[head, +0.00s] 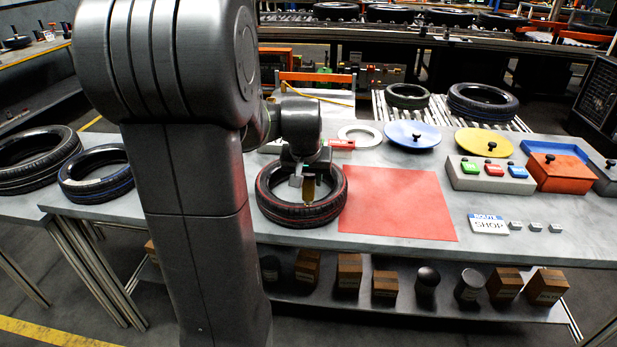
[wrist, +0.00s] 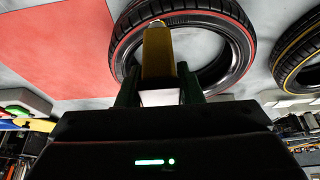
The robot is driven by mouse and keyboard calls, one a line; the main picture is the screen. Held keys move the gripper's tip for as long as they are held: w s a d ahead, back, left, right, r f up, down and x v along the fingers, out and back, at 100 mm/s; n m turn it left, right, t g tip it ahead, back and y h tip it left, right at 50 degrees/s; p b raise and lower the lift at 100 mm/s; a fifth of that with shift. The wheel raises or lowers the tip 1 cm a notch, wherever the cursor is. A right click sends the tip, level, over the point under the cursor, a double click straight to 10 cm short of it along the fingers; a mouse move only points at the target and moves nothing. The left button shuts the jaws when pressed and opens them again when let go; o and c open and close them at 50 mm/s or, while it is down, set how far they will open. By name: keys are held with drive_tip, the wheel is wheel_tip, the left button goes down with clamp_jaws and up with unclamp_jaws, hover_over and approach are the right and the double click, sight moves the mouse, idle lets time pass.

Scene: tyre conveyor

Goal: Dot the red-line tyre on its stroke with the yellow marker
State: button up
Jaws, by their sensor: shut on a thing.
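The red-line tyre (head: 298,216) lies flat on the grey table in the head view, left of a red mat. Its red ring also shows around the tyre in the wrist view (wrist: 243,48). My gripper (head: 308,178) is over this tyre, pointing down, shut on the yellow marker (wrist: 158,55). In the head view the marker (head: 309,190) hangs down over the tyre's opening. In the wrist view its tip overlaps the tyre's side. I cannot tell whether the tip touches rubber. The stroke and any dot cannot be made out.
The red mat (head: 398,203) lies right of the tyre.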

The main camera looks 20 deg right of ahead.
idle(0.4)
drive_tip(key=shift+r+p, duration=2.65)
drive_tip(key=shift+r, duration=0.85)
drive_tip(key=shift+f, duration=0.1)
